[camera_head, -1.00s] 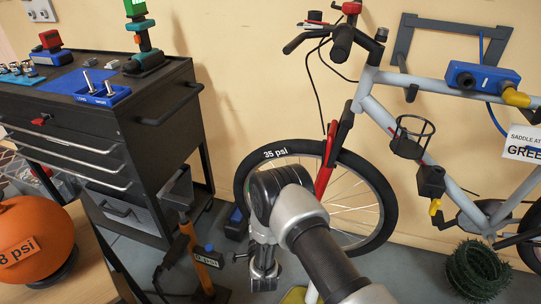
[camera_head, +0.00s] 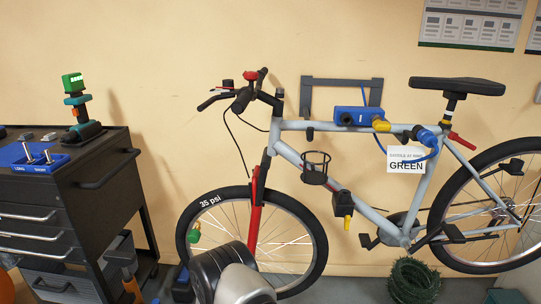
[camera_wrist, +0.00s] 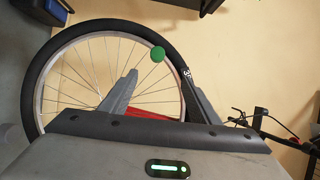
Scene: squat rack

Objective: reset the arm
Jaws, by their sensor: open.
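My gripper (camera_wrist: 158,92) shows in the wrist view with its two grey fingers spread apart and nothing between them. The bicycle's front wheel (camera_wrist: 57,97) lies beyond the fingers. A small round green thing (camera_wrist: 158,53) shows past the fingertips, in front of the wheel. In the head view a green and yellow piece (camera_head: 194,234) is at the left side of the front wheel (camera_head: 319,234). My arm shows only at the bottom of the head view, and the gripper is hidden there.
The bicycle frame (camera_head: 340,127) stands along the wall with a blue tool (camera_head: 357,115) on it and a sign reading GREEN (camera_head: 405,160). A black tool cabinet (camera_head: 100,205) stands at the left. A dark green coil (camera_head: 413,281) lies on the floor at the right.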

